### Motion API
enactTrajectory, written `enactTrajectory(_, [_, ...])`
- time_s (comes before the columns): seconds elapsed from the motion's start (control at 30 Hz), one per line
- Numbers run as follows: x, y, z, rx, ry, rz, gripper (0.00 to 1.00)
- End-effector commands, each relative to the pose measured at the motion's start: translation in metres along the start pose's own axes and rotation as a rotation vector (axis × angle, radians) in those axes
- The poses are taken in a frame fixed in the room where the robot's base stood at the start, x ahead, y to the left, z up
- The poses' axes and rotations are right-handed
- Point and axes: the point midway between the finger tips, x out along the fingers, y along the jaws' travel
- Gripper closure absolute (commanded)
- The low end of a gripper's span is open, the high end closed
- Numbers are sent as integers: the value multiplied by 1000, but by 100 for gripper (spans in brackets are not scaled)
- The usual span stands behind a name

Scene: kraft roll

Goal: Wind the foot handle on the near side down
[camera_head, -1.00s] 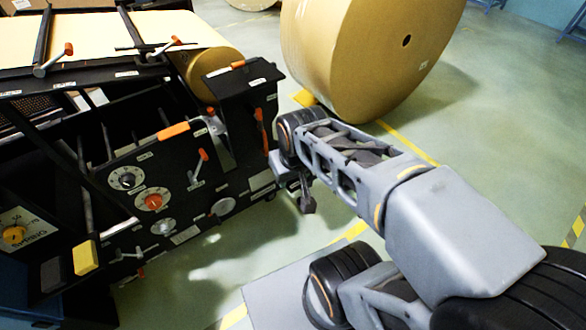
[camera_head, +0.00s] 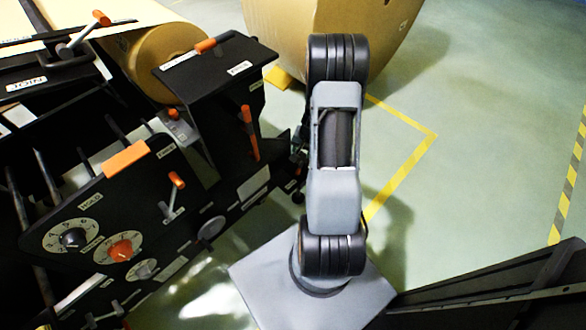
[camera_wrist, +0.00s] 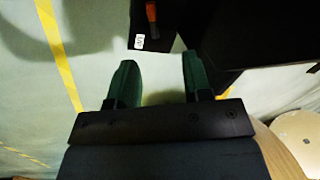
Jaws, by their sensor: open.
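My gripper (camera_wrist: 159,64) is open and empty in the wrist view, its two green fingers apart over the pale floor. Ahead of the fingertips, at the top, a dark machine part carries an orange-red handle (camera_wrist: 152,13) and a small white label (camera_wrist: 140,42) too small to read. In the head view my gripper is mostly hidden behind my arm, by the machine's right end. A crank handle (camera_head: 108,312) sits low on the machine's near panel, partly cut off below. I cannot read which handle is marked as the foot handle.
The black machine panel carries dials (camera_head: 72,239), a red-tipped lever (camera_head: 173,196) and an orange upright handle (camera_head: 250,133). A big kraft roll (camera_head: 385,25) stands behind my arm. Green floor (camera_head: 470,180) to the right is clear, with yellow lines.

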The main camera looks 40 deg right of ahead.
Motion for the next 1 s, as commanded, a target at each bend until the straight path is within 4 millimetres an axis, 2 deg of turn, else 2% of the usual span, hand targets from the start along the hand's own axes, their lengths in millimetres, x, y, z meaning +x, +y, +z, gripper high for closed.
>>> enactTrajectory(0.03, [15, 10, -2, 28, -3, 5, 55])
enactTrajectory(0.23, [44, 25, -5, 75, -4, 12, 55])
enactTrajectory(0.7, [131, 28, -5, 79, -3, 13, 55])
enactTrajectory(1.0, [164, 28, -5, 79, -3, 13, 55])
